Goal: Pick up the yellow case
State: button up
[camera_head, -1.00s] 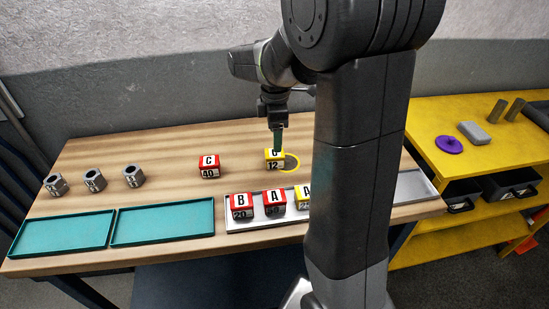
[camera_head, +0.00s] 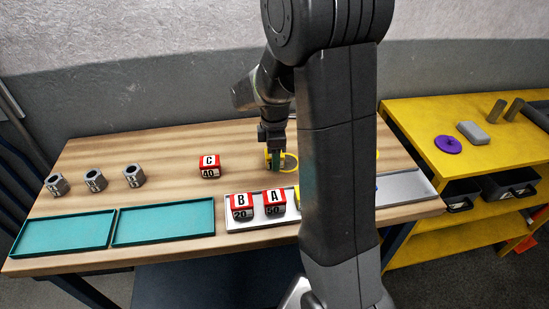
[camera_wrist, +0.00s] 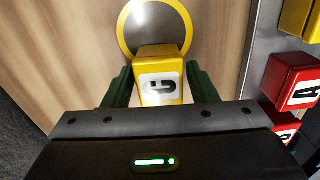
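The yellow case (camera_wrist: 158,80) stands on the wooden table and carries a white label with a dark letter. In the wrist view it sits between the two fingers of my gripper (camera_wrist: 160,88), with a narrow gap showing on each side. In the head view my gripper (camera_head: 275,158) is down at the yellow case (camera_head: 268,160) and hides most of it. The gripper is open around the case. A yellow ring (camera_wrist: 185,20) with a shiny metal middle lies just beyond the case.
A red C case (camera_head: 209,166) stands to the left. A light tray (camera_head: 234,225) holds red B (camera_head: 240,206) and A (camera_head: 274,202) cases. Two teal trays (camera_head: 213,234) lie front left, with several grey nuts (camera_head: 134,176) behind. A yellow shelf (camera_head: 420,140) stands right.

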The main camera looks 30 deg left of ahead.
jog(key=c, duration=0.8)
jog(key=shift+r, duration=0.1)
